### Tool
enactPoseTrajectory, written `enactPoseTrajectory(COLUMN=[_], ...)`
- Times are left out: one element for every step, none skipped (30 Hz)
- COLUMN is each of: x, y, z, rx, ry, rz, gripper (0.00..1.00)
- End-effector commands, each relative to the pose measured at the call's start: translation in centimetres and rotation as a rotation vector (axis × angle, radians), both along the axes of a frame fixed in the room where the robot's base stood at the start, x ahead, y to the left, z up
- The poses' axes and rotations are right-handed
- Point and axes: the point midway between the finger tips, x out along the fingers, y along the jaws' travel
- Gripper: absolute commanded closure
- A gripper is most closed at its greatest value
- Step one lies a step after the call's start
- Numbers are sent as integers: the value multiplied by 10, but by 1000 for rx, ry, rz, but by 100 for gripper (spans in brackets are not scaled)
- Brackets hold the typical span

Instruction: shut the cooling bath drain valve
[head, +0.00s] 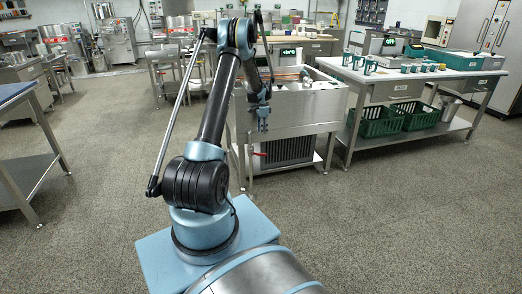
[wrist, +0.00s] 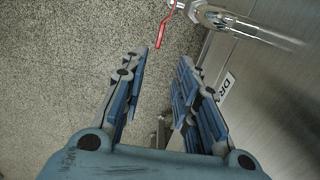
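The cooling bath (head: 312,104) is a steel tank on a stand, ahead of me. Its drain valve has a red lever (wrist: 165,31), seen near the top of the wrist view with the metal valve body and pipe (wrist: 245,27). In that picture the lever lies roughly across the pipe. In the head view the red lever (head: 260,154) shows small at the bath's lower left front. My gripper (wrist: 165,57) is open and empty, its fingers apart; the lever is beyond the fingertips, not touching. In the head view my gripper (head: 263,128) hangs above the lever, before the bath.
A label starting "DR" (wrist: 226,85) is on the steel panel right of my fingers. A dark grille (head: 288,150) stands under the bath. A bench with green crates (head: 380,121) is at right, a steel table (head: 25,180) at left. The floor between is clear.

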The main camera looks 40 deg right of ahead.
Motion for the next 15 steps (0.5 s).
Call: enactPoseTrajectory(x=[-1,-1,0,0,0,0,0,0,0,0,0,0,0,0,0], y=[-2,-2,-2,-2,-2,-2,-2,-1,-1,-2,-2,-1,-1,-2,-1], z=[4,5,3,0,-3,-8,-12,-17,-23,-28,-34,-41,-46,-52,-59], rx=[8,12,14,15,14,14,14,14,14,14,14,13,13,13,13], ry=[-4,-5,-6,-6,-6,-6,-6,-6,-6,-6,-6,-5,-5,-5,-5], rz=[0,1,2,2,2,2,2,2,2,2,2,2,2,2,2], gripper=[72,72,72,72,72,72,72,72,72,72,72,72,72,72,72])
